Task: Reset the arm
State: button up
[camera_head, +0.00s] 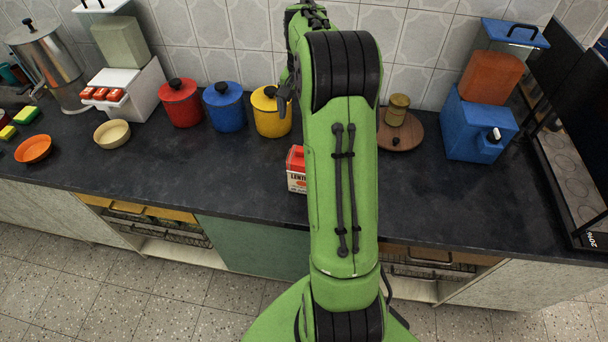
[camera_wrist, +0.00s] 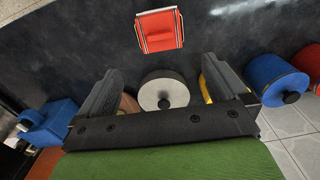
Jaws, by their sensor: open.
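My green arm reaches forward over the dark counter in the head view. My gripper (camera_wrist: 162,78) is open in the wrist view, its two dark fingers spread wide with nothing held between them. In the head view a dark part of the gripper shows beside the yellow pot, and the rest is hidden behind my arm. A round grey lid with a black knob (camera_wrist: 163,92) appears between the fingers in the wrist view, beyond them; I cannot tell the distance. My arm hides it in the head view.
The red lentils box (camera_head: 297,168) stands beside my arm, also in the wrist view (camera_wrist: 160,31). Red (camera_head: 180,103), blue (camera_head: 225,107) and yellow (camera_head: 270,112) pots line the wall. A wooden board (camera_head: 408,135) and blue dispenser (camera_head: 474,128) stand right. The front counter is mostly clear.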

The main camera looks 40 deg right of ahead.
jog(key=shift+r, duration=0.9)
jog(key=s+a+r+n+t, duration=0.1)
jog(key=s+a+r+n, duration=0.25)
jog(key=a, duration=0.35)
jog(key=s+a+r+n+t+h, duration=0.1)
jog(key=s+a+r+n+t, duration=0.2)
jog(key=a, duration=0.4)
jog(key=s+a+r+n, duration=0.1)
jog(key=s+a+r, duration=0.2)
jog(key=s+a, duration=0.3)
jog(key=s+a+f+n+t+y, duration=0.1)
jog(key=s+a+f+n, duration=0.2)
jog(key=s+a, duration=0.3)
jog(key=shift+s+f+n+t, duration=0.25)
jog(key=shift+s+n, duration=0.2)
jog(key=shift+s, duration=0.3)
jog(key=shift+r, duration=0.1)
